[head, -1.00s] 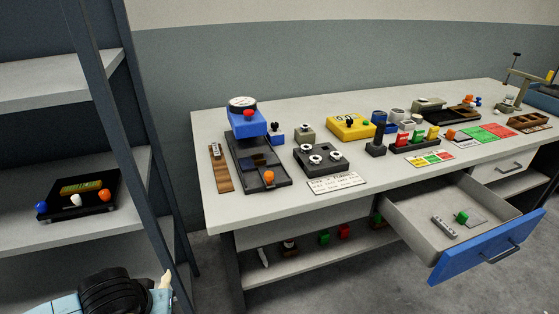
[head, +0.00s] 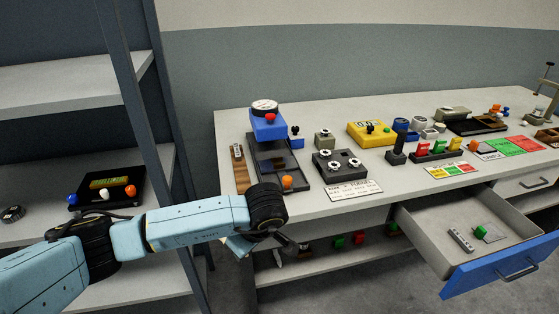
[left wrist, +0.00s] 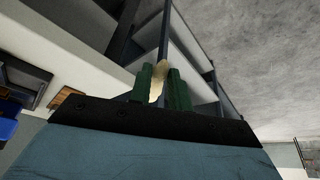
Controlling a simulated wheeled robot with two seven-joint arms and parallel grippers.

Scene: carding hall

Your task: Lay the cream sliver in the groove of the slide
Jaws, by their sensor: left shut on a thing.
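In the left wrist view, my left gripper (left wrist: 162,84) is shut on the cream sliver (left wrist: 157,78), which stands up between its two green fingers. In the head view my left arm reaches in front of the bench's near left corner; the fingers and sliver are hidden there. The black stand (head: 270,148) with a blue dial head (head: 267,122) and an orange knob (head: 287,182) sits on the bench, just beyond my wrist. My right gripper is not in view.
A shelf rack (head: 110,75) stands left, with a black box (head: 106,187) on it. A wooden strip (head: 240,170), a black unit with knobs (head: 340,165) and a white card (head: 354,190) lie near the stand. An open drawer (head: 425,228) juts out right.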

